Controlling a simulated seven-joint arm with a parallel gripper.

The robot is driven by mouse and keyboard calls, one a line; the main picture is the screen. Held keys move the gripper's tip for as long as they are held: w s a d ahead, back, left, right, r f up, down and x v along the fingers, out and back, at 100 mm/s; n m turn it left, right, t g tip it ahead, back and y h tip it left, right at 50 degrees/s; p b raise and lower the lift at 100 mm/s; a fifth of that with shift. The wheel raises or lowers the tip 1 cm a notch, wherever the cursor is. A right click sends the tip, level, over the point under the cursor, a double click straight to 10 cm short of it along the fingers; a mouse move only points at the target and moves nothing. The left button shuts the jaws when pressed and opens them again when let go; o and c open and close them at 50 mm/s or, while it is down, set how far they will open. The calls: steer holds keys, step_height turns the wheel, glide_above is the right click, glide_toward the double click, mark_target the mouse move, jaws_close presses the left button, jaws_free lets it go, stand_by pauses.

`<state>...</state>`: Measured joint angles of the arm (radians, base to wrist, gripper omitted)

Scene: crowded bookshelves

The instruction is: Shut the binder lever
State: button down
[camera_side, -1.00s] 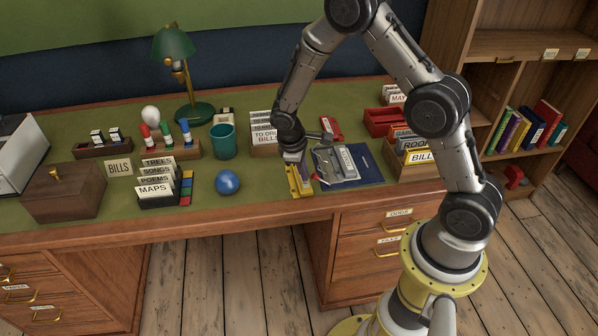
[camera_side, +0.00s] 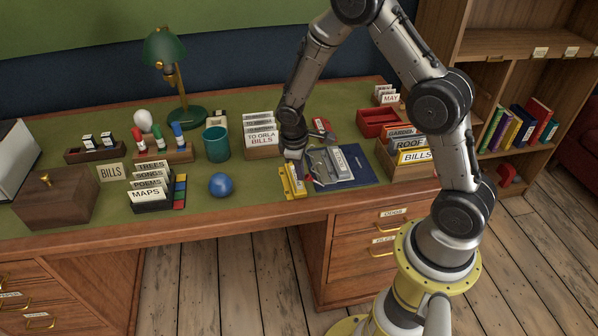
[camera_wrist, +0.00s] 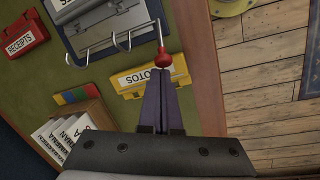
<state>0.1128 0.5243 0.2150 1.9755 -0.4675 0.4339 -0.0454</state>
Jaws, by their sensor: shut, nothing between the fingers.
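The binder's grey metal mechanism (camera_side: 330,163) lies on its dark blue cover (camera_side: 360,165) near the desk's front edge. In the wrist view, the binder (camera_wrist: 105,20) is at the top, with curved metal rings showing. Its thin lever ends in a red knob (camera_wrist: 164,59). My gripper (camera_wrist: 163,76) is shut and empty, its purple-grey fingers pointing at the knob. The tips appear right beside or just under the knob; I cannot tell whether they touch. In the side view, my gripper (camera_side: 293,158) is over the binder's left side, and the knob is hard to make out.
A yellow PHOTOS holder (camera_wrist: 145,82) is close beside the fingers. A red RECEIPTS box (camera_wrist: 22,35) lies beyond the binder. Green desktop between ball and holder is clear.

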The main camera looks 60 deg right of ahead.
steer(key=shift+s+d+r, duration=0.2)
steer(key=shift+r, duration=0.05)
steer(key=shift+s+d+r, duration=0.55)
steer(key=shift+r, duration=0.05)
steer(key=shift+s+d+r, duration=0.35)
steer(key=shift+s+d, duration=0.25)
steer(key=shift+s, duration=0.05)
steer(key=shift+r, duration=0.1)
steer(key=shift+r, duration=0.7)
steer(key=shift+w, duration=0.15)
